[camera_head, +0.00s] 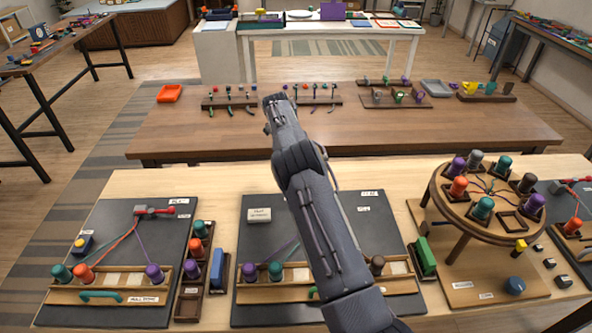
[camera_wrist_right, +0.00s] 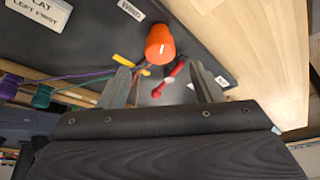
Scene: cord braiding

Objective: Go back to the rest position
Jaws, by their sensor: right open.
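In the head view my right arm (camera_head: 325,220) crosses the middle of the picture over the central dark board (camera_head: 385,225), and its gripper cannot be made out there. In the right wrist view my right gripper (camera_wrist_right: 161,76) has its two fingers apart with nothing held between them. An orange spool (camera_wrist_right: 160,45) lies just beyond the fingertips, and a red-and-grey clamp (camera_wrist_right: 170,78) shows between the fingers. Purple (camera_wrist_right: 10,85) and green (camera_wrist_right: 42,96) spools with cords show at the left. My left gripper is in neither view.
A left board (camera_head: 115,225) with spools and cords lies at the left. A round wooden stand (camera_head: 480,240) with several spools is at the right. A card (camera_head: 259,214) lies on the central board. A brown table (camera_head: 400,130) with small items stands behind.

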